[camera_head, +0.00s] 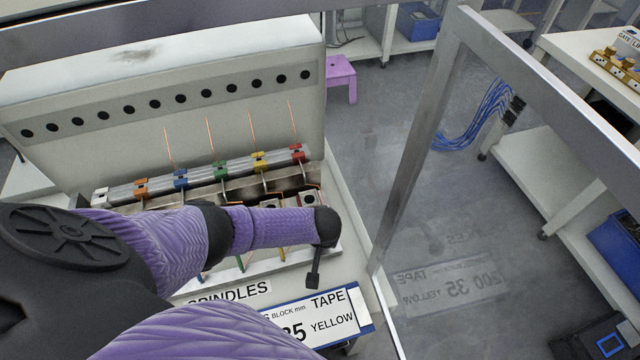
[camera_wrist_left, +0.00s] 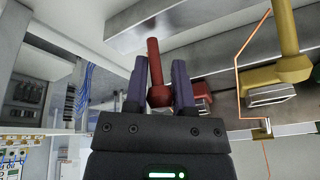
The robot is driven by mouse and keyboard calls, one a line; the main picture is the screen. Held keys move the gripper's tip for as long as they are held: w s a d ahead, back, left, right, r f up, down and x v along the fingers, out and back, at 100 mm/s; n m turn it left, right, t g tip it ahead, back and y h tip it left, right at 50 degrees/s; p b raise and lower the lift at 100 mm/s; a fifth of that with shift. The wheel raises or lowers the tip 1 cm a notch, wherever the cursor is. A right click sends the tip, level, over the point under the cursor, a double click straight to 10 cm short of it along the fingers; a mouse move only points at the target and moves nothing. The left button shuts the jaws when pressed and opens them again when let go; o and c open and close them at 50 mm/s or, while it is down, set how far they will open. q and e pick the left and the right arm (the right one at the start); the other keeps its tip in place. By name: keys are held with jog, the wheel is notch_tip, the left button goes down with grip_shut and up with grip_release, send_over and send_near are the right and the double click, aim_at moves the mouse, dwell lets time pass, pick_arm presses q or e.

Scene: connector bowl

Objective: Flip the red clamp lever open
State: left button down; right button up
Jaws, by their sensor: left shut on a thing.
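The red clamp lever (camera_wrist_left: 153,52) stands between the two fingers of my left gripper (camera_wrist_left: 157,88) in the left wrist view. The fingers are shut on its shaft, and its wider red base (camera_wrist_left: 159,97) shows between them. More red clamp parts (camera_wrist_left: 202,104) show just right of the fingers. In the head view, a red block (camera_head: 298,153) sits at the right end of the fixture's rear rail. My left arm's dark wrist covers the red lever and my gripper fingers there. My right gripper is not in view.
A yellow lever (camera_wrist_left: 285,25) stands right of the red one, with a bent orange wire (camera_wrist_left: 238,85) between them. In the head view, green (camera_head: 240,263) and yellow (camera_head: 282,253) levers project at the fixture's front. A metal frame post (camera_head: 418,150) stands to the right.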

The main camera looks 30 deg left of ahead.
pick_arm(q)
jog(key=shift+s+d+t+y+p, duration=0.3)
jog(key=shift+t+y, duration=0.3)
jog(key=shift+y, duration=0.1)
jog(key=shift+s+d+f+t+y+b, duration=0.1)
jog(key=shift+s+d+t+y+b, duration=0.15)
jog(key=shift+t+y, duration=0.35)
jog(key=shift+s+d+f+t+y+b, duration=0.1)
jog(key=shift+d+t+y+b, duration=0.05)
jog(key=shift+t+y+b, duration=0.4)
jog(key=shift+s+d+f+t+y+b, duration=0.15)
jog(key=shift+t+y+b, duration=0.25)
jog(key=shift+b, duration=0.25)
jog(key=shift+d+r+t+y+b, duration=0.2)
jog(key=shift+t+y+b, duration=0.15)
jog(key=shift+y+b, duration=0.3)
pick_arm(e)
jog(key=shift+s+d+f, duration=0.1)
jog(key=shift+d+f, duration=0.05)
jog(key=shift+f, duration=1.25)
pick_arm(q)
jog(key=shift+a, duration=0.1)
jog(key=shift+c, duration=2.3)
grip_release()
